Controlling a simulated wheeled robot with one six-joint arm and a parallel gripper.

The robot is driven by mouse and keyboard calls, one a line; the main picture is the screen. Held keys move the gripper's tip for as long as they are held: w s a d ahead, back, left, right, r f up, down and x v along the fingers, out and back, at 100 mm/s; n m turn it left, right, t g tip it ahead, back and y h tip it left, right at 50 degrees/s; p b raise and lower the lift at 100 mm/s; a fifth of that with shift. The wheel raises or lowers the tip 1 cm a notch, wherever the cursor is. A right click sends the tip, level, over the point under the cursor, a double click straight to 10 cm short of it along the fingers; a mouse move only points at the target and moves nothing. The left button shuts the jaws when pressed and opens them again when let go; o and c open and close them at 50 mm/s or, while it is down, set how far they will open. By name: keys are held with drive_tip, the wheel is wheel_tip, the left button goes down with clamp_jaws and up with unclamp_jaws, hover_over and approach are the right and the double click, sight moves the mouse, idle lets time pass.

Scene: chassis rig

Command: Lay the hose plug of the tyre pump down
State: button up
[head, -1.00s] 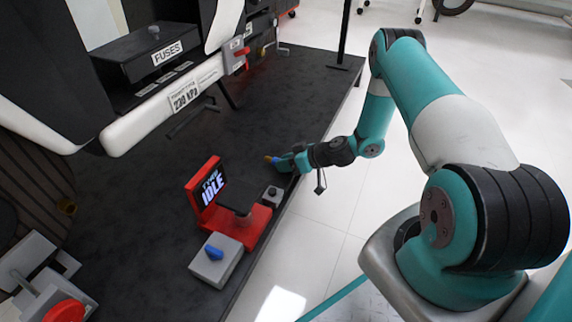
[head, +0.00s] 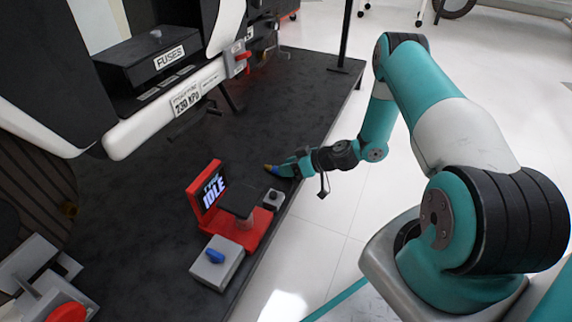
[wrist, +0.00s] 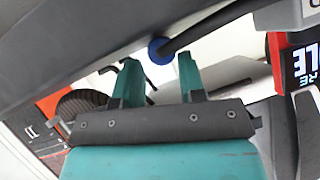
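The hose plug (head: 268,168), a small yellow and blue piece, is on or very close to the dark platform, just beyond my fingertips. In the wrist view its blue collar (wrist: 156,50) shows past the fingertips, with a dark hose running to the upper right. My gripper (head: 284,168) points left, low over the platform. In the wrist view its teal fingers (wrist: 160,66) stand apart, with a gap on each side of the collar. The red tyre pump (head: 245,233), its screen reading IDLE, stands nearer to me, left of my gripper.
A grey box with a blue knob (head: 216,258) and a small box with a black knob (head: 273,197) are beside the pump. The white vehicle body (head: 150,122) hangs over the left side. The dark platform (head: 285,100) is clear beyond my gripper.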

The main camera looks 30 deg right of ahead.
drive_tip(key=p+v, duration=0.4)
drive_tip(key=v, duration=0.7)
drive_tip(key=a+r+n+g, duration=0.2)
drive_tip(key=a+r+g, duration=0.2)
drive_tip(key=a+r, duration=0.55)
drive_tip(key=a+r+n+g, duration=0.1)
drive_tip(key=a+r+g, duration=0.2)
drive_tip(key=a+r, duration=0.7)
drive_tip(key=s+a+r+g+h, duration=0.1)
drive_tip(key=s+a+r+h, duration=0.1)
drive_tip(key=s+r, duration=0.6)
drive_tip(key=s+a+r+m+g+h, duration=0.1)
drive_tip(key=s+a+r, duration=0.2)
drive_tip(key=s+r, duration=0.5)
drive_tip(key=s, duration=0.5)
drive_tip(key=shift+a+r+h, duration=0.2)
drive_tip(key=shift+a+h, duration=0.05)
drive_tip(key=shift+h, duration=0.15)
wheel_tip(320, 180, up, 48)
drive_tip(key=p, duration=4.8)
drive_tip(key=shift+p, duration=0.35)
drive_tip(key=shift+r, duration=0.1)
